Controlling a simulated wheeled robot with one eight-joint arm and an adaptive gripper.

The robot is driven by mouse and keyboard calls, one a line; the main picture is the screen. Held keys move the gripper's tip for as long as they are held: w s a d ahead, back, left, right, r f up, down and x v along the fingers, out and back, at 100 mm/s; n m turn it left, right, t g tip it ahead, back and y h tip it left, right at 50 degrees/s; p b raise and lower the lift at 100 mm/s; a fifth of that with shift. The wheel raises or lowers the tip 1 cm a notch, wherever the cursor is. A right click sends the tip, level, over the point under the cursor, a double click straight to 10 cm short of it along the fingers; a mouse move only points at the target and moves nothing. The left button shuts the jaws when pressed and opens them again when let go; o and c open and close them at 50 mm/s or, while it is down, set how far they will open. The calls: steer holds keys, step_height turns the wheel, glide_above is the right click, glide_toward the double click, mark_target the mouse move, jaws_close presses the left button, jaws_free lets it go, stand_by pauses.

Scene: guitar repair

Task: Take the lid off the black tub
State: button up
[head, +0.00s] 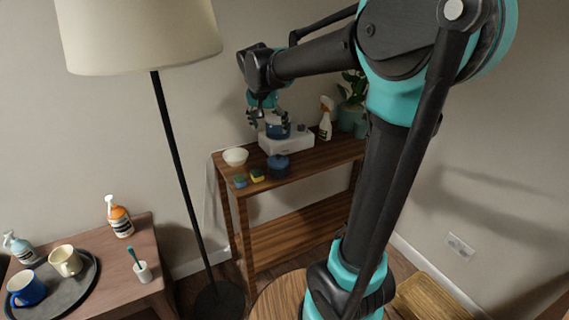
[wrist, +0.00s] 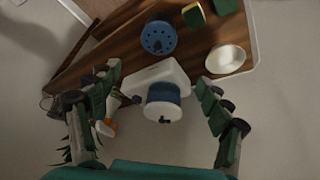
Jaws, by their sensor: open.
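No clearly black tub shows. A blue round tub (head: 277,130) stands on a white block (head: 297,143) on the wooden shelf unit. My gripper (head: 265,109) is above the tub on the block. In the wrist view my gripper (wrist: 157,80) is open and empty, its fingers wide on both sides of that tub.
A white bowl (head: 235,156) and sponges (head: 257,175) lie at the left of the shelf top (head: 318,160). A floor lamp (head: 172,130) stands left of the shelf.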

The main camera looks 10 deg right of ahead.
glide_above(278, 156)
steer(key=s+a, duration=0.2)
steer(key=f, duration=1.1)
steer(key=shift+d, duration=0.25)
steer(key=shift+x, duration=2.55)
steer(key=shift+w+d, duration=0.1)
steer(key=shift+d, duration=0.05)
steer(key=shift+c, duration=0.3)
steer(key=shift+r, duration=0.1)
steer(key=c, duration=1.2)
